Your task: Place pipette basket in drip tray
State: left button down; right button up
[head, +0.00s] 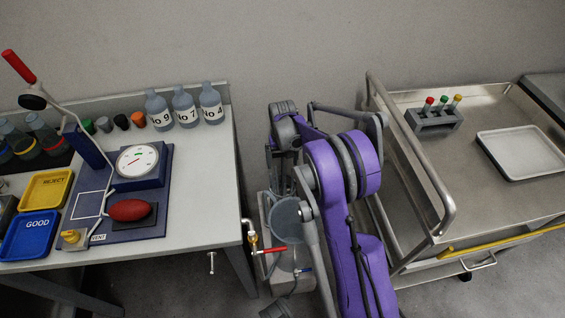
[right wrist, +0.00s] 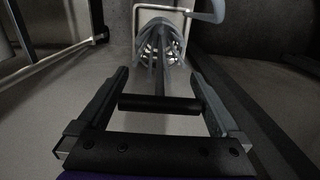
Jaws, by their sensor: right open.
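In the right wrist view my right gripper (right wrist: 157,72) is open. A dark crossbar (right wrist: 160,103) lies between its fingers, with a thin stem leading away to the wire pipette basket (right wrist: 158,42). I cannot tell whether the fingers touch the bar. In the head view the purple right arm reaches over the gap between bench and cart. Its gripper and the basket cannot be made out clearly there. A shallow white tray, seemingly the drip tray (head: 521,153), lies empty on the steel cart at right. My left gripper is out of view.
The cart (head: 480,210) has a raised rail (head: 418,160) on its left and holds a tube rack (head: 434,122). The bench (head: 205,160) at left carries bottles, a gauge and trays. A red-handled valve (head: 272,250) sticks out beside a grey basin (head: 300,280) in the gap.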

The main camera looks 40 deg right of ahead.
notch_tip(320, 180, up, 11)
jog(key=shift+p, duration=0.8)
